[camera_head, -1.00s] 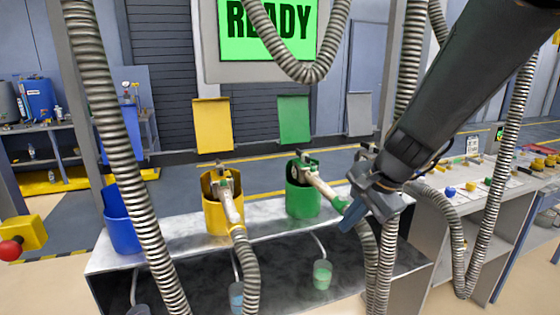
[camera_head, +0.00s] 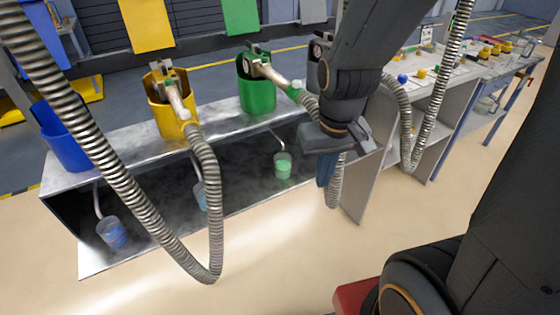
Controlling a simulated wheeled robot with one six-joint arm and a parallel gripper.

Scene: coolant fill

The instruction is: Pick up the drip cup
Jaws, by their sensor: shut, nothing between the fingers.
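Drip cups hang or stand under the bench top, in its open lower space. A clear cup with green liquid (camera_head: 283,167) is nearest my gripper. A cup with pale blue liquid (camera_head: 200,197) is partly hidden by a hose. A cup with darker blue liquid (camera_head: 112,233) is at the left. Which one is the task's cup, I cannot tell. My gripper (camera_head: 325,172) points down in front of the bench, to the right of the green cup and apart from it. Its blue fingers are shut and empty.
Blue (camera_head: 64,140), yellow (camera_head: 168,108) and green (camera_head: 258,90) containers stand on the metal bench (camera_head: 120,152). Ribbed hoses (camera_head: 213,225) hang across the view. A side table (camera_head: 440,85) holds coloured items at the right. The floor in front is clear.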

